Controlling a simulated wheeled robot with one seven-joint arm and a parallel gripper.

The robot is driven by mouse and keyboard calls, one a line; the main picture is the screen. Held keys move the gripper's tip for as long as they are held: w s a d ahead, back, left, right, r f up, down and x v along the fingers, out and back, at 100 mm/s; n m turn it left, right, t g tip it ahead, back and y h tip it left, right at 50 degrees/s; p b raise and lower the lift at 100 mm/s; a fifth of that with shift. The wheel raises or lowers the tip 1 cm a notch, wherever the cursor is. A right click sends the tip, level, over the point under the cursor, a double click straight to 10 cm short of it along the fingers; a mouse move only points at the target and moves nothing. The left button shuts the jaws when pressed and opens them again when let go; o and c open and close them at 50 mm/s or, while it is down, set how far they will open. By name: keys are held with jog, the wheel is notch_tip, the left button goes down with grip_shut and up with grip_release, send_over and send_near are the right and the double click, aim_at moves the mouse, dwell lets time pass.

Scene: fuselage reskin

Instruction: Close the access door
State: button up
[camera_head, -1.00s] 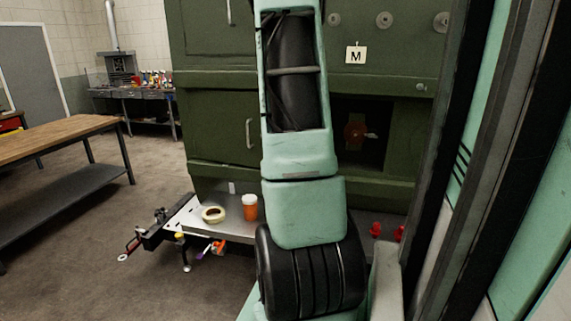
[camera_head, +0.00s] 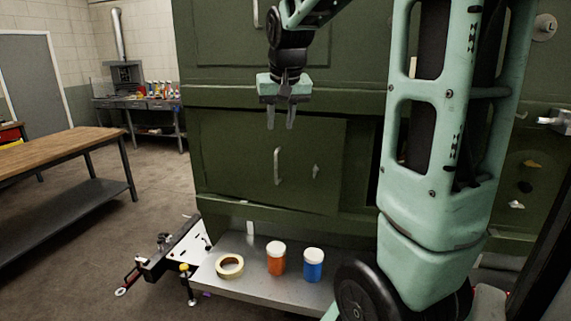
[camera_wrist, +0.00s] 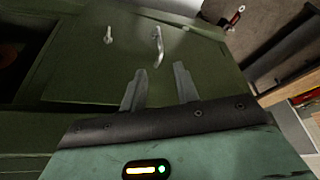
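The access door (camera_head: 235,150) is a dark green panel in the green fuselage wall, with a pale bar handle (camera_head: 278,165) and a small latch (camera_head: 316,171). Its right edge stands out from the wall, with a dark gap beside it, so it is ajar. In the wrist view the door (camera_wrist: 85,75) lies beyond the fingertips, and its handle (camera_wrist: 157,46) shows past them. My gripper (camera_head: 281,122) is open and empty, fingers pointing down, in front of the door's upper part, above the handle. I cannot tell whether it touches the door. My arm hides most of the opening.
A grey shelf (camera_head: 255,287) below the door bears a tape roll (camera_head: 229,266), an orange jar (camera_head: 276,258) and a blue jar (camera_head: 313,264). A wooden-topped table (camera_head: 55,147) stands at left.

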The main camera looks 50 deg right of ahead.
aim_at(276, 165)
jog(key=p+x, duration=0.4)
jog(key=x, duration=1.2)
jog(key=shift+f, duration=0.3)
grip_shut()
